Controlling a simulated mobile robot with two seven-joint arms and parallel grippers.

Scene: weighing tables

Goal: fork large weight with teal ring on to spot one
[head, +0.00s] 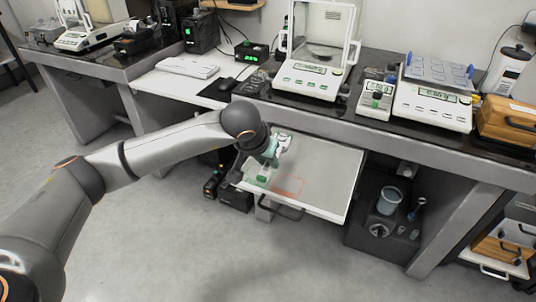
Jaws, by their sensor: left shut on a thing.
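My left gripper (270,152) reaches in from the left and points down over the pull-out shelf (325,165) below the middle bench. It is shut on a small pale or teal thing, mostly hidden by the gripper and too small to identify. A green patch (262,178) shows on the shelf just below the gripper. A red rectangular outline (288,186) is marked on the shelf to its right. I cannot make out the large weight with the teal ring for certain. My right gripper is not in view.
A balance with a glass draft shield (306,80) stands on the bench behind the shelf. Another balance (432,105) and a wooden box (508,122) stand to the right. A dark cabinet with a beaker (389,200) is below. The shelf's right half is clear.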

